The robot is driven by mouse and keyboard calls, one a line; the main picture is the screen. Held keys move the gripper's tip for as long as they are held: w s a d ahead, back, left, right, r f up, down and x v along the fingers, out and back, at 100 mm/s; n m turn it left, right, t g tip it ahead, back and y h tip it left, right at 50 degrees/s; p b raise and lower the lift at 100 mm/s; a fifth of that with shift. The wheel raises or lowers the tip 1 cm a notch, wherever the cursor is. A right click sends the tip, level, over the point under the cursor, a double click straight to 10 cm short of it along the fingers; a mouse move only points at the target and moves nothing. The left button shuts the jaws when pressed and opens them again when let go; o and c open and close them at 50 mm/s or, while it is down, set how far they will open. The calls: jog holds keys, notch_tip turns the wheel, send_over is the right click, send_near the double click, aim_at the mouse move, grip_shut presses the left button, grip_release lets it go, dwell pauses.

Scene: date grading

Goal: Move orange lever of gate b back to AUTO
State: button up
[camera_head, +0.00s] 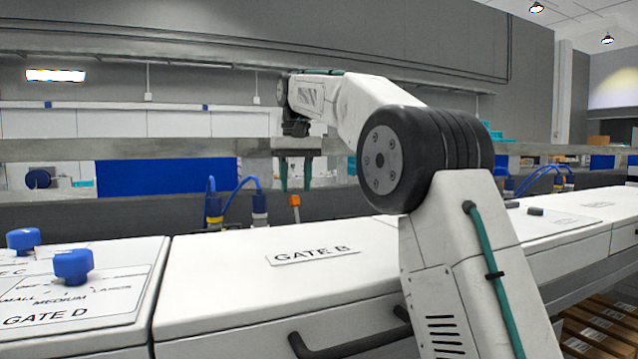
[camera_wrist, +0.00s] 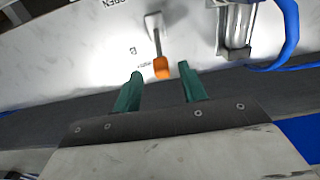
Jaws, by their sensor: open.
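The orange lever of gate B shows in the head view (camera_head: 295,201) just below my gripper's fingers, behind the white GATE B housing (camera_head: 230,285). In the wrist view the lever's orange tip (camera_wrist: 161,69) is on a grey metal stem, and the tip lies in line with the space between my fingertips. My gripper (camera_head: 296,188) points down with its two green fingers apart and empty. The gap between fingers and lever is hard to judge. An OPEN label (camera_wrist: 118,4) and a small letter B show on the white panel; another small label beside the tip is unreadable.
A metal cylinder (camera_wrist: 237,28) with a blue hose (camera_wrist: 290,35) stands right of the lever in the wrist view. Blue knobs (camera_head: 73,266) stand on the GATE D panel at left. A black handle (camera_head: 350,345) sticks out from the housing front.

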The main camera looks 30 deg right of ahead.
jog(key=s+a+r, duration=0.1)
jog(key=s, duration=1.4)
jog(key=shift+s+a+r, duration=0.2)
jog(key=shift+s+r, duration=0.05)
jog(key=shift+s, duration=0.15)
